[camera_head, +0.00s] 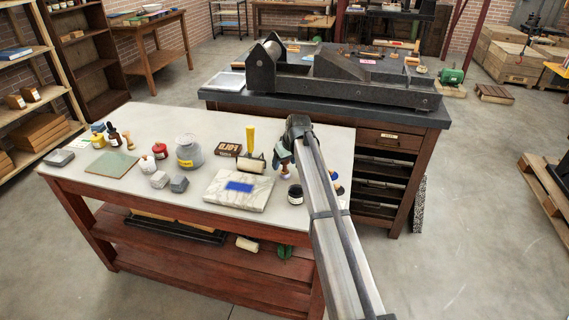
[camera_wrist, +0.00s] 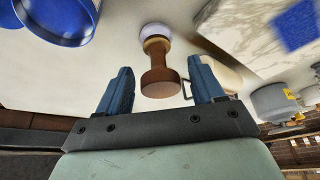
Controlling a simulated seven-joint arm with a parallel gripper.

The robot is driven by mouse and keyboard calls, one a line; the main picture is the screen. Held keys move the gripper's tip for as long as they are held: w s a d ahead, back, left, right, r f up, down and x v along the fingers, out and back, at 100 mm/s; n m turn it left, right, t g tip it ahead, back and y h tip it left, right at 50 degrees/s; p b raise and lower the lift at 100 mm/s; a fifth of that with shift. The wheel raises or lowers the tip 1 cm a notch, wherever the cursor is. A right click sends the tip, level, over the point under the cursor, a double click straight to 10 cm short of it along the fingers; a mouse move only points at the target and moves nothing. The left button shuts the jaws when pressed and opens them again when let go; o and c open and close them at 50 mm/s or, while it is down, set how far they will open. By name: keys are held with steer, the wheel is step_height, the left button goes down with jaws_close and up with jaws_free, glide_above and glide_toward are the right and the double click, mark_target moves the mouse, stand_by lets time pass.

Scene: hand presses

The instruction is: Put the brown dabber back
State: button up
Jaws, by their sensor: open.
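A dabber (camera_wrist: 159,75) with a brown wooden handle, a tan collar and a pale round pad shows in the wrist view. Its handle end points toward my gripper (camera_wrist: 162,82). The gripper's two blue fingers are spread on either side of the handle end, with gaps visible in the picture. In the head view my gripper (camera_head: 284,158) is low over the right part of the pale table, and the dabber (camera_head: 285,172) is small and partly hidden below it. Another brown-handled dabber (camera_head: 129,141) stands at the table's left, beside a dropper bottle.
A marble slab (camera_head: 219,201) with blue ink lies left of my gripper, with a roller (camera_head: 251,164) behind it. A dark jar (camera_head: 295,195) stands close in front. Blue-rimmed round objects (camera_wrist: 65,40) fill the wrist view's upper left.

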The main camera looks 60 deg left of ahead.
steer(key=v, duration=1.1)
